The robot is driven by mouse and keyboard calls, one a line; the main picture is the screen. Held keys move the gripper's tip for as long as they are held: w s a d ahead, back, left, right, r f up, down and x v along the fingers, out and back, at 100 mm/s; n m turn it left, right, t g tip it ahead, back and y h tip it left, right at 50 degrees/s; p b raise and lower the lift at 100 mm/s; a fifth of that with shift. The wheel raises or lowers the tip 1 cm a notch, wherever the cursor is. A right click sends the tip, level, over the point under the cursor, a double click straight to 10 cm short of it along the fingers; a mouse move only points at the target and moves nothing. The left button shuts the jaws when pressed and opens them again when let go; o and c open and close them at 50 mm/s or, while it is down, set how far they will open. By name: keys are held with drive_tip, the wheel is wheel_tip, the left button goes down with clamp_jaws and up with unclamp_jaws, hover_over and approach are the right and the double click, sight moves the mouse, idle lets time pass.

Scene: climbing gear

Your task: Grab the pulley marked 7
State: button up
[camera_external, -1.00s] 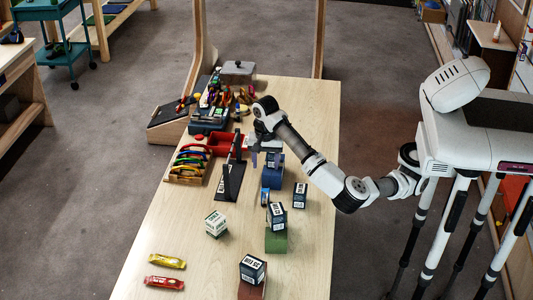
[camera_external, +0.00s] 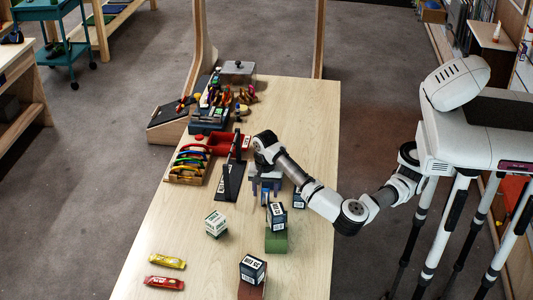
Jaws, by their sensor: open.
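My gripper (camera_external: 264,190) is open and points down over the blue block (camera_external: 262,212) in the middle of the table; the arm hides much of that spot. I cannot make out a 7 on any item, so which thing is the pulley marked 7 cannot be told. A dark box with a white label (camera_external: 277,214) stands on a green block (camera_external: 276,241), just nearer the camera than the gripper. Another dark labelled box (camera_external: 298,199) is partly hidden by my arm. A similar box (camera_external: 252,268) sits on a brown-red block (camera_external: 250,291) at the front.
A white and green box (camera_external: 215,224) stands left of the green block. A black stand (camera_external: 230,183) rises close left of my gripper. A rack of coloured curved items (camera_external: 187,166) and a red tray (camera_external: 222,143) lie behind it. Yellow (camera_external: 167,262) and red (camera_external: 164,283) wrapped bars lie front left.

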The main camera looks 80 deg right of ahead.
drive_tip(key=c, duration=1.1)
drive_tip(key=shift+r, duration=0.1)
